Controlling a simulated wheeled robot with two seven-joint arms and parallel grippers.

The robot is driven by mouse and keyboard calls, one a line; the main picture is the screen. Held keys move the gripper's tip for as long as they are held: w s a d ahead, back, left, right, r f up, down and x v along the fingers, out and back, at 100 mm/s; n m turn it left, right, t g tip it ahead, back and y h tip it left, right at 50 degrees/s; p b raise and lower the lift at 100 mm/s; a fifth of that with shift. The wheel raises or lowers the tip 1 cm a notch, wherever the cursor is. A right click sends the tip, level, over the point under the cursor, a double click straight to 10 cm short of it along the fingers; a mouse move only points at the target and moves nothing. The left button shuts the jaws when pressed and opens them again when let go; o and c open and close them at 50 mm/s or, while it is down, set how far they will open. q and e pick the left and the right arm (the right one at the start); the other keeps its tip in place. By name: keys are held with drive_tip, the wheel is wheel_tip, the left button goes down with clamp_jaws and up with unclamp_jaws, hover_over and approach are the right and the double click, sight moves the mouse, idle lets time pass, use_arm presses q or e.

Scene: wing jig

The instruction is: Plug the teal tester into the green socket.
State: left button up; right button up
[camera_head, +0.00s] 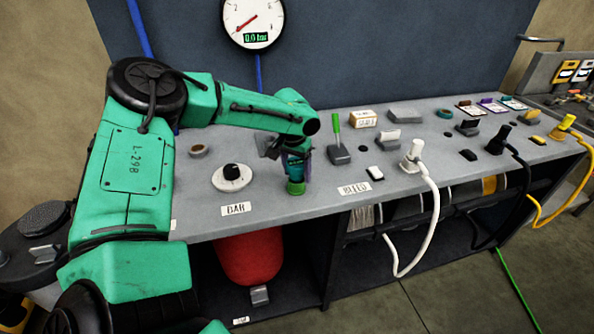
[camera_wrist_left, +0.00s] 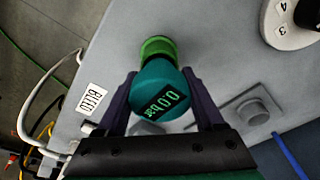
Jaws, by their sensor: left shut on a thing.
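My left gripper (camera_head: 295,165) points down over the bench's front part, with its fingers closed around the teal tester (camera_wrist_left: 158,88). The tester's small display reads 0.0 bar in the left wrist view. The green socket (camera_head: 295,187) stands on the bench directly below the gripper, and its green ring also shows in the wrist view (camera_wrist_left: 158,47) just past the tester's end. The tester is in line with the socket and close to or touching it; I cannot tell whether it is seated. In the head view the fingers mostly hide the tester. My right gripper is not in view.
A white dial (camera_head: 232,178) marked BAR is left of the socket. A green lever (camera_head: 337,125) is to the right, behind the BLEED label (camera_head: 354,188). A white plug with cable (camera_head: 413,152) stands further right. The round gauge (camera_head: 252,20) on the wall reads 0.0 bar.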

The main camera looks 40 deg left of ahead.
use_arm(q)
drive_tip(key=shift+f, duration=0.15)
drive_tip(key=o, duration=1.3)
drive_tip(key=shift+o, duration=0.2)
wheel_tip(320, 180, up, 14)
drive_tip(key=s+b, duration=0.1)
drive_tip(key=s, duration=0.1)
drive_tip(key=shift+s+d+r, duration=0.15)
drive_tip(key=shift+d+r, duration=0.1)
